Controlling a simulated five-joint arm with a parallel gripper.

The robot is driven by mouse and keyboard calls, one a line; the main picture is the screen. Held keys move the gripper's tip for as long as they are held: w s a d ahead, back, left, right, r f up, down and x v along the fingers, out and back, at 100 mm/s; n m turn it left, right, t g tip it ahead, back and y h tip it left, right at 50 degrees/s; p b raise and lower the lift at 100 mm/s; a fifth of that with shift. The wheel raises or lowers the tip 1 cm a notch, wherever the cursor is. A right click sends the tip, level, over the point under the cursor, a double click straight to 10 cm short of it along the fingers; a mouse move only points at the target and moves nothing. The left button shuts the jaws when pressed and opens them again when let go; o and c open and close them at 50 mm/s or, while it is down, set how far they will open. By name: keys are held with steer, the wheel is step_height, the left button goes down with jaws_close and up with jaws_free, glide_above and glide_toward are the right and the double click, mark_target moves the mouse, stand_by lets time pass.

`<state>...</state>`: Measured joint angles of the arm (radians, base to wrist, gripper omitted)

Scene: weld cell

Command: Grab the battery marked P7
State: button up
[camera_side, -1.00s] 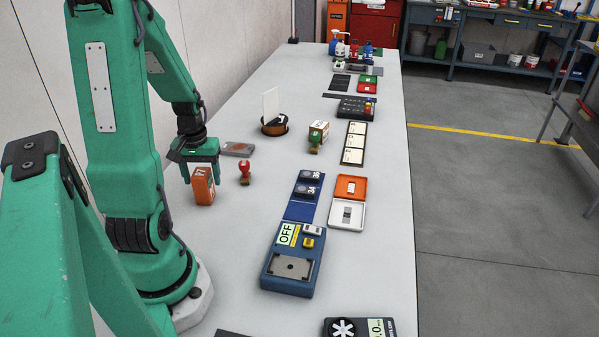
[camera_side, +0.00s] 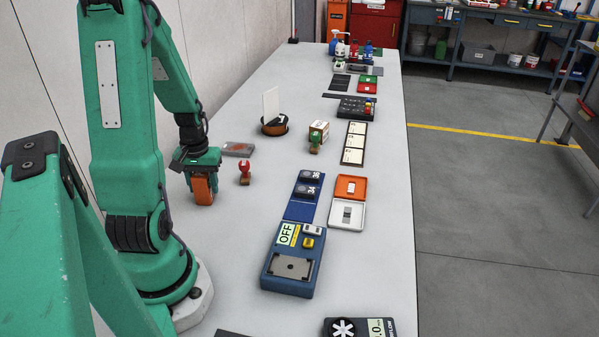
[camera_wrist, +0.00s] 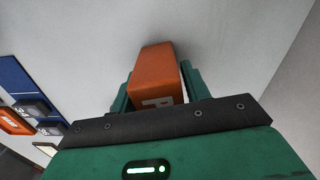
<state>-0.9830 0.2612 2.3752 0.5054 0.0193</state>
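The orange battery (camera_side: 202,190) stands upright on the bench at the left, in front of my arm. In the wrist view the battery (camera_wrist: 155,75) shows a white letter P; the rest of its marking is hidden. My gripper (camera_side: 201,178) is lowered over it, pointing down, with one green finger on each side of its upper part. In the wrist view a thin gap shows between the battery and the right finger of my gripper (camera_wrist: 157,92); the left finger is very close to it.
A blue tray (camera_side: 301,211) with dark blocks and a blue device (camera_side: 291,262) are farther right. Bare bench lies between.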

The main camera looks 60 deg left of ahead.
steer(key=c, duration=0.8)
steer(key=shift+r, duration=0.1)
steer(key=shift+r, duration=2.05)
steer(key=w+d+r, duration=0.5)
steer(key=d+r, duration=0.1)
steer(key=d, duration=0.4)
steer(key=shift+d+r, duration=0.3)
steer(key=shift+r, duration=0.05)
